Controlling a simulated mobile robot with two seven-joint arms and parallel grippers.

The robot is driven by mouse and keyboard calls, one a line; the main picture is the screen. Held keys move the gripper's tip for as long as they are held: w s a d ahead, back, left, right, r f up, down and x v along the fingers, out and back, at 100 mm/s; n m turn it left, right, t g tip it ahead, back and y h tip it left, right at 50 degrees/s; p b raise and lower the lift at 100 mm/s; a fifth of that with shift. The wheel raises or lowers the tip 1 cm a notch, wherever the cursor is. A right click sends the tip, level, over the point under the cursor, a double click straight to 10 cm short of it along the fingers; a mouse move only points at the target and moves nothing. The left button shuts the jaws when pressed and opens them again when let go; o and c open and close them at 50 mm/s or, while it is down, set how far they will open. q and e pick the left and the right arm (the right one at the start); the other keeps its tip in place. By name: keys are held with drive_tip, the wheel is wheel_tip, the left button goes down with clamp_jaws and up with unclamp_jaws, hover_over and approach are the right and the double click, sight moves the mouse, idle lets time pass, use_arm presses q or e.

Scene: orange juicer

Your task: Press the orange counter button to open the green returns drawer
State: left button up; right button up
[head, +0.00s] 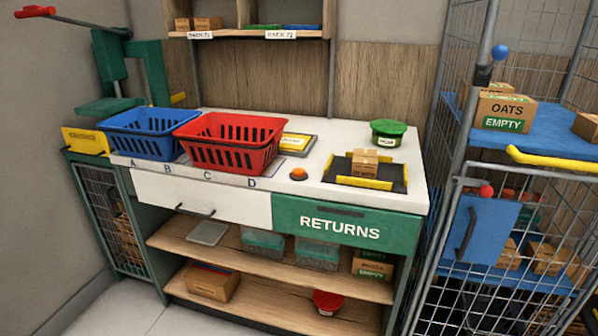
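The orange button (298,174) sits on the white counter (330,194), right of the red basket and near the front edge. The green drawer (345,222), marked RETURNS, is under the right part of the counter. Its front looks flush with the white drawer (205,199) beside it, so it appears shut. A dark handle (340,211) runs along its upper part. Neither of my grippers shows in the head view.
A blue basket (150,122) and a red basket (230,132) stand left of the button. A small box (364,162) rests on a black and yellow tray (390,176) to the right. A wire cage (520,187) with a blue door stands at the right. Floor shows at lower left.

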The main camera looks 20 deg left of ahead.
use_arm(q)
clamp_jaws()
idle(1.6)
